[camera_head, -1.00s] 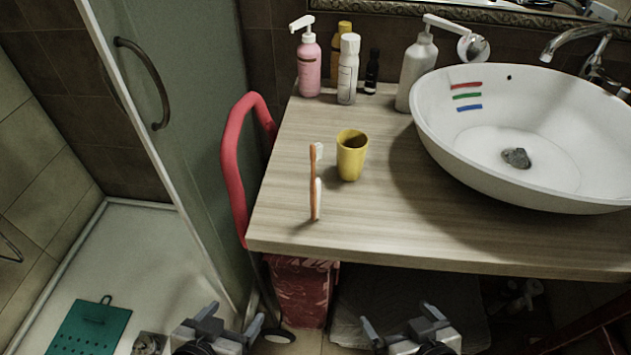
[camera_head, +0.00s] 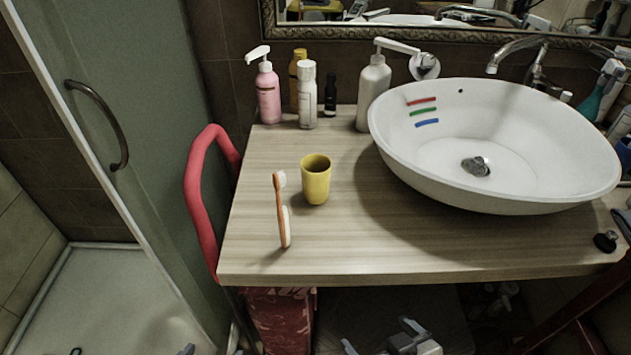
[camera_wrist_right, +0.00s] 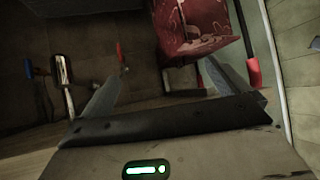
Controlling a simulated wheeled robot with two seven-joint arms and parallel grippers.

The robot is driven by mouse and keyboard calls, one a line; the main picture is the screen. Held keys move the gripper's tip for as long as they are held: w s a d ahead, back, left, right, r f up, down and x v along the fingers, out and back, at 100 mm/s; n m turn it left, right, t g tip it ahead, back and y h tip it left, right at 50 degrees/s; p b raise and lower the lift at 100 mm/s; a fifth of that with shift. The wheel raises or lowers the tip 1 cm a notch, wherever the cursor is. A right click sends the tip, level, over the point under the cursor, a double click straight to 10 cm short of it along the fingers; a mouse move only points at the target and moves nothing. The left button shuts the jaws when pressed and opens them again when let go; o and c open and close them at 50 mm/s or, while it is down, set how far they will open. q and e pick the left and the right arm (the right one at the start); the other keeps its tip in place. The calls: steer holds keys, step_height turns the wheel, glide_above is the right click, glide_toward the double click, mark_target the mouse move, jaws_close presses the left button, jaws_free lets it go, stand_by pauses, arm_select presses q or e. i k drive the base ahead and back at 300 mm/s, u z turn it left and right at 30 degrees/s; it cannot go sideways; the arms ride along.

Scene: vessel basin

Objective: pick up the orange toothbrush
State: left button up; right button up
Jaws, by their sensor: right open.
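The orange toothbrush (camera_head: 280,212) stands out on the wooden counter (camera_head: 330,250) near its front left part. It has an orange handle and white parts at its upper end and along its lower side. A yellow cup (camera_head: 316,180) is just to its right, apart from it. My right gripper (camera_head: 380,340) is open and empty, low at the bottom edge of the head view, below the counter front. In the right wrist view its two fingers (camera_wrist_right: 165,90) are spread with nothing between them. Only a small tip of my left gripper (camera_head: 188,350) shows at the bottom edge.
A white basin (camera_head: 440,175) fills the counter's right side. A pink pump bottle (camera_head: 268,95) and several other bottles stand at the back. A red rail (camera_head: 197,195) runs along the left edge. A red bin (camera_head: 278,320) is below the counter. The front left counter is mostly clear.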

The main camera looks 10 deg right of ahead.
mark_target(279, 181)
steer(key=k, duration=1.3)
steer(key=z, duration=0.2)
steer(key=i, duration=0.9)
steer(key=z, duration=0.5)
